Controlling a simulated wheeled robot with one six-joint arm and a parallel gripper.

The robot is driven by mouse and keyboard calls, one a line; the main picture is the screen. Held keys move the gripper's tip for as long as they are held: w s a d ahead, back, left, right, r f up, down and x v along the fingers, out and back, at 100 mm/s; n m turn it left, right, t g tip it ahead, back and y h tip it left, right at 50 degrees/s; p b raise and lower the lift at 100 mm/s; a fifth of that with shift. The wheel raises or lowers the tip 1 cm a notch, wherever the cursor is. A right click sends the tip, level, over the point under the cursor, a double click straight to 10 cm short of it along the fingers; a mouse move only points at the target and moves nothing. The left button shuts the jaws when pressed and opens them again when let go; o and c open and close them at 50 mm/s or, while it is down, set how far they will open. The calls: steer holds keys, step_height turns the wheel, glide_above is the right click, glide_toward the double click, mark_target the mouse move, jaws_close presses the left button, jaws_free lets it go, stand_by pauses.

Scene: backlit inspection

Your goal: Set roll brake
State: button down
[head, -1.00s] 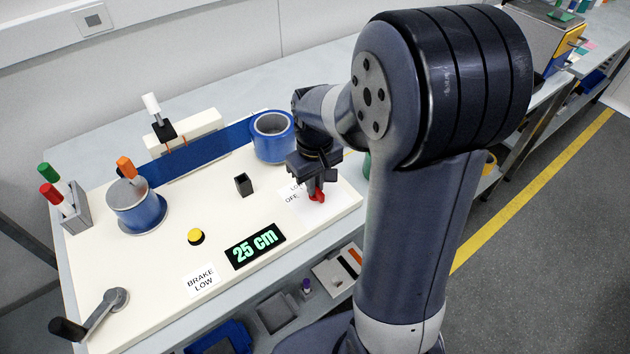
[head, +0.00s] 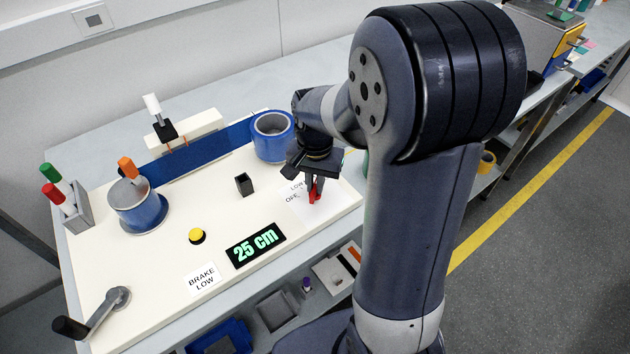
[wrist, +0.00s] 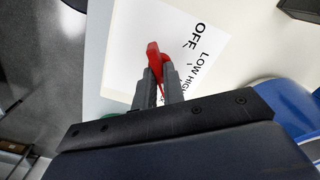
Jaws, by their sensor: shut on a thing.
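A red brake lever (head: 314,192) stands on the white label (wrist: 205,25) printed OFF, LOW and HIGH, at the right end of the cream board. My gripper (head: 313,186) is above it and shut on the lever. In the wrist view the lever (wrist: 154,55) sits between the fingertips of my gripper (wrist: 158,80), its red end showing past them. The fingers hide part of the HIGH marking. A placard (head: 201,281) on the board reads BRAKE LOW. The blue roll (head: 272,138) stands behind my gripper.
A display (head: 255,246) reads 25 cm. A yellow button (head: 196,236), a small black holder (head: 244,184) and a crank (head: 95,311) are on the board (head: 160,260). Another blue spool (head: 137,206) and a pen holder (head: 76,211) stand at left.

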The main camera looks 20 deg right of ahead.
mark_target(315, 186)
steer(key=shift+m, duration=0.8)
steer(key=c, duration=1.5)
jaws_free()
steer(key=shift+r, duration=0.1)
step_height(315, 186, up, 11)
steer(key=shift+f, duration=0.2)
step_height(315, 186, down, 11)
steer(key=shift+r, duration=0.1)
